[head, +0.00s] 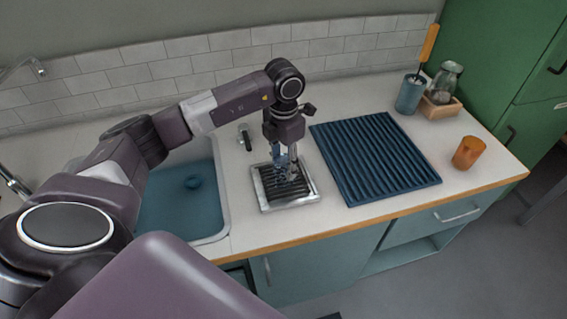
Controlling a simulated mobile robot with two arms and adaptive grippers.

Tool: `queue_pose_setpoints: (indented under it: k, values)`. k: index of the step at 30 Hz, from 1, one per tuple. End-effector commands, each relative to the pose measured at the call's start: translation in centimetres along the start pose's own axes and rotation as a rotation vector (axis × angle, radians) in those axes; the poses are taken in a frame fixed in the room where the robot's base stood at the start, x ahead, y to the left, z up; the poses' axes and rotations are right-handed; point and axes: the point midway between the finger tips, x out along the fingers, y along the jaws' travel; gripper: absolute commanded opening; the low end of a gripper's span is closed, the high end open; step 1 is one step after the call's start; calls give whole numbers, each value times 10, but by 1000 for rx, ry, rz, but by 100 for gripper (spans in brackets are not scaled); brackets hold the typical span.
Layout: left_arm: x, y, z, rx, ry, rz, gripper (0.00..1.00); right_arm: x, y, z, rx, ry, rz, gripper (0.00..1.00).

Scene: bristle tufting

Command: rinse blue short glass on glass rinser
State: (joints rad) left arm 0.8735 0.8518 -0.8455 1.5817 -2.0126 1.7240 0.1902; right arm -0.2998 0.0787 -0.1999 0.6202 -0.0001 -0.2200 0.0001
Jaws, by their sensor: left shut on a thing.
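My left gripper (285,170) reaches down over the glass rinser (264,199), a metal-framed tray with a dark slatted grate set on the counter. The gripper is shut on the blue short glass (281,160), of which only a small bluish part shows between and beside the fingers. The glass is at or just above the grate; I cannot tell whether it touches, nor which way up it is. My right gripper is not in view.
A blue ribbed drying mat (372,157) lies right of the rinser. An orange cup (468,152) stands near the counter's right end. Behind it are a blue cup with a brush (409,96) and a glass jar (445,82) in a wooden holder. A blue sink (168,212) is at left.

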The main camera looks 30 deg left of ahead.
Motion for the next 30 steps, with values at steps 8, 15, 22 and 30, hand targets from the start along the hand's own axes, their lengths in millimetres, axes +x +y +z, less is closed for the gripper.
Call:
queue_pose_setpoints:
  k: [8, 15, 22, 30]
  values:
    - [-27, 0, 0, 0, -1, 1, 17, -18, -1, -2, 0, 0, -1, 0]
    - [-46, 0, 0, 0, -2, 1, 17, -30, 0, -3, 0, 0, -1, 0]
    - [-64, 1, 1, 0, -3, 2, 17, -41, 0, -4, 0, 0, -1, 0]
    - [-65, 1, 0, 0, -2, 1, 17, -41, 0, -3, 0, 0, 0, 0]
